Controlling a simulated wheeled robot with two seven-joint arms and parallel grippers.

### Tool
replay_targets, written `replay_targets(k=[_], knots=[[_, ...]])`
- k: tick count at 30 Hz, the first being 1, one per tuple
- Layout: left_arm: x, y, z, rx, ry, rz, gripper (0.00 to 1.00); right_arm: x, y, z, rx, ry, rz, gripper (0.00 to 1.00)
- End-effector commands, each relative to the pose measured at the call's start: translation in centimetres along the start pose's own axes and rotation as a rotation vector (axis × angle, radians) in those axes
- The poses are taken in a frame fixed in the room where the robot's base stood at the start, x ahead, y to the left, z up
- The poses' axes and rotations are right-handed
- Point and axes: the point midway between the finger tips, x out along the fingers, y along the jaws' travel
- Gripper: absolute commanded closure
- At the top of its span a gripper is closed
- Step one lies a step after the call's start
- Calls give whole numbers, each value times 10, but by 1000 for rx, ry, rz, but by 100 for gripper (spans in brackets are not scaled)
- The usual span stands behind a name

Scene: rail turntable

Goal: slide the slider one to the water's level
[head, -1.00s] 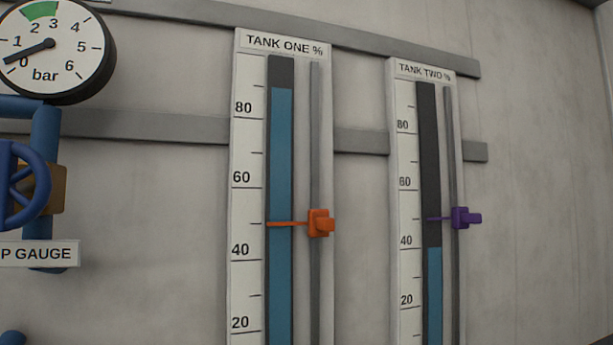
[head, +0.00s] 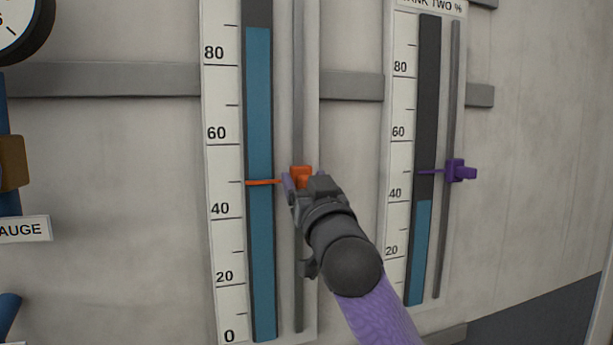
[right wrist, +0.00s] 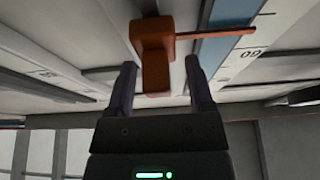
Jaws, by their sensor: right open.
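The orange slider one (head: 301,173) sits on the rail of the tank one gauge (head: 217,95). Its thin pointer is a little below the midpoint between the 40 and 60 labels. The blue water column (head: 259,100) in tank one tops out above the 80 label, well above the pointer. My right gripper (head: 302,184) is open at the slider. In the right wrist view its two fingers (right wrist: 160,85) stand on either side of the orange knob (right wrist: 155,65), with gaps visible. My left gripper is not in view.
The tank two gauge (head: 399,110) stands to the right with a purple slider (head: 460,171) above its lower water level. Horizontal grey rails (head: 110,80) run along the wall. Part of a round dial (head: 22,25) shows at upper left.

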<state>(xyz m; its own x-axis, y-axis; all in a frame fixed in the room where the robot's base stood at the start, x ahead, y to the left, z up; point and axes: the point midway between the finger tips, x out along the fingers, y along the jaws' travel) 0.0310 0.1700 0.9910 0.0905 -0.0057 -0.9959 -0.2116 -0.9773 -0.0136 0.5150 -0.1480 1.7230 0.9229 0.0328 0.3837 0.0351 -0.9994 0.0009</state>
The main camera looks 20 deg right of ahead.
Motion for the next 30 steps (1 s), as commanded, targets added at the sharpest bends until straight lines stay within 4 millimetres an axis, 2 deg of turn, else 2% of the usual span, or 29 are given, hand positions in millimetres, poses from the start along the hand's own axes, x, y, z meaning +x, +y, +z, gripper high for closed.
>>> replay_targets(k=[3,4,13,24,26,30], knots=[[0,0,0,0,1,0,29,0,0,0,0,0,0,32],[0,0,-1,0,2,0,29,0,0,0,0,0,0,37],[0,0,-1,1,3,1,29,0,0,0,-1,0,1,100],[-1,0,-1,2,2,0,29,0,0,-2,-1,0,1,100],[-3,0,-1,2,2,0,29,2,0,-6,-1,0,1,100],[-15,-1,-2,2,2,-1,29,11,1,-27,0,1,2,100]])
